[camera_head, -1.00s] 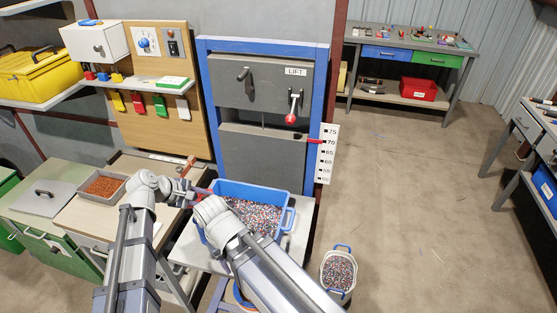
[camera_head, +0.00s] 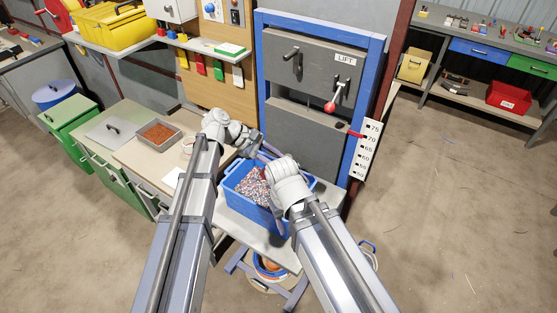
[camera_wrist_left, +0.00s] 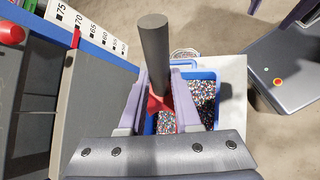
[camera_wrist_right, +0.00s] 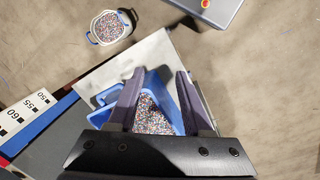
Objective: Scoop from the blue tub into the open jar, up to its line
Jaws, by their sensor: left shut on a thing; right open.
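The blue tub (camera_head: 247,207) stands on a grey bench and holds mixed coloured granules; it also shows in the right wrist view (camera_wrist_right: 161,84). My left gripper (camera_head: 264,150) is at the tub's back edge. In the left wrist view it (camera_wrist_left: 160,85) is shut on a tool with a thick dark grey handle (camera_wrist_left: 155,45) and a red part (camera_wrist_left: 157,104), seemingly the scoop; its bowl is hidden. My right gripper (camera_head: 270,190) is open and empty above the tub, fingers apart in the right wrist view (camera_wrist_right: 157,78). I cannot make out the open jar.
A grey lift panel (camera_head: 310,105) with a red-knobbed lever and number scale (camera_head: 366,150) stands behind the tub. A tray of reddish-brown bits (camera_head: 160,134) lies on the left bench. A pale bucket of granules (camera_wrist_right: 108,27) stands on the floor. Open floor lies right.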

